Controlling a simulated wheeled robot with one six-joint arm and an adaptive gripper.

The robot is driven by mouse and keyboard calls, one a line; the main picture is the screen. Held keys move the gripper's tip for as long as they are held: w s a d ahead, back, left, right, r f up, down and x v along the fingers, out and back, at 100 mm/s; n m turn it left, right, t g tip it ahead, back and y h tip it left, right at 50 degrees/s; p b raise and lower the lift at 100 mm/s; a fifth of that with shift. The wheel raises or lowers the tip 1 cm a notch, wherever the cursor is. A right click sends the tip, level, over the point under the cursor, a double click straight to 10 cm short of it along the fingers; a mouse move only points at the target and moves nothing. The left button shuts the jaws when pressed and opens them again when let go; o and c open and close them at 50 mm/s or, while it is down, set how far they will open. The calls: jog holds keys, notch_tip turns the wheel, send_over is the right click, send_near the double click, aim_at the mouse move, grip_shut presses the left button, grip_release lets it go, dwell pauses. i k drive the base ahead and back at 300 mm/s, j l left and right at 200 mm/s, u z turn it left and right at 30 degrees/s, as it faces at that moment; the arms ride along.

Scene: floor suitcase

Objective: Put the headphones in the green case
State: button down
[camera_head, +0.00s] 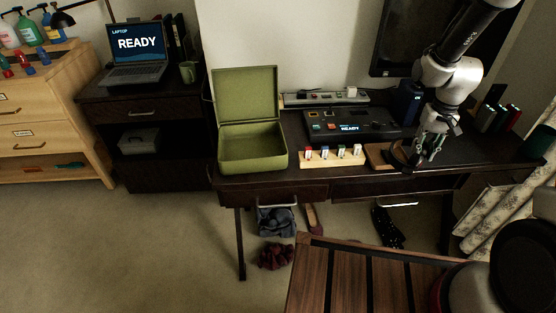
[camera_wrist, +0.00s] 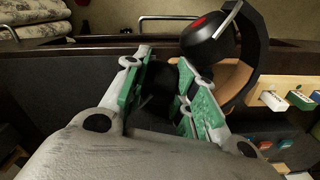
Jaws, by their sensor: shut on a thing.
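The black headphones (camera_wrist: 208,38) show in the wrist view, with one round ear cup bearing a red mark and a curved band to its right. My gripper (camera_wrist: 165,68) has its green-padded fingers closed around a dark part of them. The headphones are hard to make out there. The green case (camera_head: 252,158) stands at the left end of the desk with its lid raised. Its visible inside looks empty.
A white-and-wood block with several coloured pieces (camera_head: 333,157) lies between the case and my gripper. Behind it is a dark console (camera_head: 350,127). A dark blue box (camera_head: 409,103) stands near my arm. A slatted wooden surface (camera_head: 365,285) is in front of the desk.

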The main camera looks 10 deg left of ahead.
aim_at(253, 151)
jog(key=k+l+u, duration=0.15)
jog(key=k+u, duration=0.25)
jog(key=i+j+u, duration=0.1)
jog(key=u, duration=0.35)
jog(key=i+j+u, duration=0.1)
jog(key=j+u, duration=0.15)
jog(key=u, duration=0.2)
jog(key=i+j+u, duration=0.1)
jog(key=u, duration=0.35)
jog(key=i+j+z, duration=0.25)
jog(key=i+j, duration=0.15)
jog(key=j+z, duration=0.4)
jog(key=j, duration=0.15)
jog(key=i+l, duration=0.1)
jog(key=l, duration=0.2)
jog(key=i+l, duration=0.15)
jog(key=l, duration=0.2)
